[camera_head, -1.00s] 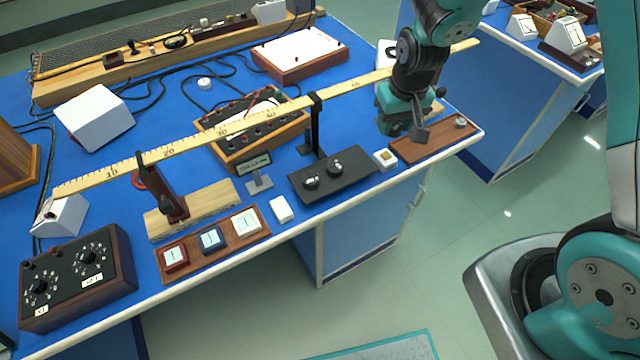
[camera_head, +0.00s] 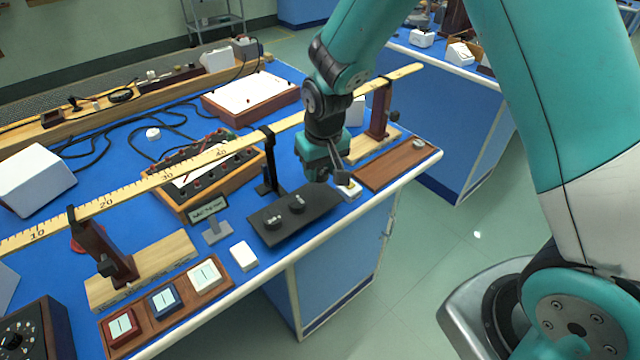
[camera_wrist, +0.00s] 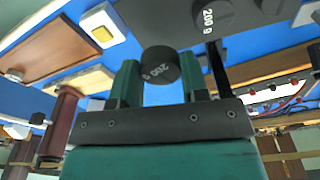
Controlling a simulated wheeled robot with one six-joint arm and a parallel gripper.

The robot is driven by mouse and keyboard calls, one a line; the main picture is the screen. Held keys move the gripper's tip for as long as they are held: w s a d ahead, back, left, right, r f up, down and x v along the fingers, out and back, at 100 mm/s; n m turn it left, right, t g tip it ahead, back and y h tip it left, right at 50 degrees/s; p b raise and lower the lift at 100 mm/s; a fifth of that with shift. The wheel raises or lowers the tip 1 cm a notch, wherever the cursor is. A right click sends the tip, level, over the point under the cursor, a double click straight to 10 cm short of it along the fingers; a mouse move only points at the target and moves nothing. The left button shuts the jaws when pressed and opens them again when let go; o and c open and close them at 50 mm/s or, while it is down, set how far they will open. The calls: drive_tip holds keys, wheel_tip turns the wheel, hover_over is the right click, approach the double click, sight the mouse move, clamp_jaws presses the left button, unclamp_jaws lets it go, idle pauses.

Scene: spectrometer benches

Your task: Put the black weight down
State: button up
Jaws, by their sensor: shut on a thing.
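The black weight (camera_wrist: 160,64), marked 200 g, is held between the two green fingers of my gripper (camera_wrist: 159,80) in the wrist view. In the head view my gripper (camera_head: 341,168) is above the bench's front edge, and the weight (camera_head: 343,178) shows as a small dark shape under it. The gripper overlaps the right end of a dark plate (camera_head: 322,197) in the picture. Two more black weights stand on that plate, one here (camera_head: 273,211) and one here (camera_head: 298,201). I cannot tell the held weight's exact height.
A white block with a yellow top (camera_head: 350,190) is close beside my gripper. A brown wooden board (camera_head: 390,168) lies to the right with a small metal piece (camera_head: 418,144). A long ruler beam (camera_head: 180,175) on stands crosses behind. A white block (camera_head: 243,255) lies left of the plate.

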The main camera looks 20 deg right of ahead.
sight(321, 195)
drive_tip(key=shift+f, duration=2.55)
drive_tip(key=shift+f, duration=0.1)
drive_tip(key=o, duration=0.8)
drive_tip(key=shift+c, duration=0.2)
drive_tip(key=r, duration=0.3)
drive_tip(key=s+r, duration=0.1)
drive_tip(key=r, duration=0.7)
drive_tip(key=shift+s+d+r+b, duration=0.15)
drive_tip(key=shift+r+b, duration=0.1)
drive_tip(key=shift+b, duration=0.15)
drive_tip(key=s+a+r+n+y, duration=0.1)
drive_tip(key=s+r+n, duration=0.1)
drive_tip(key=s+r, duration=0.2)
drive_tip(key=s+a+r+n+g+y, duration=0.1)
drive_tip(key=s+r, duration=0.3)
drive_tip(key=s, duration=0.7)
drive_tip(key=s+a+r+n+y, duration=0.2)
drive_tip(key=s+a+r, duration=0.1)
drive_tip(key=s, duration=0.5)
drive_tip(key=shift+s+r+n, duration=0.2)
drive_tip(key=shift+r+n, duration=0.2)
drive_tip(key=shift+r, duration=0.4)
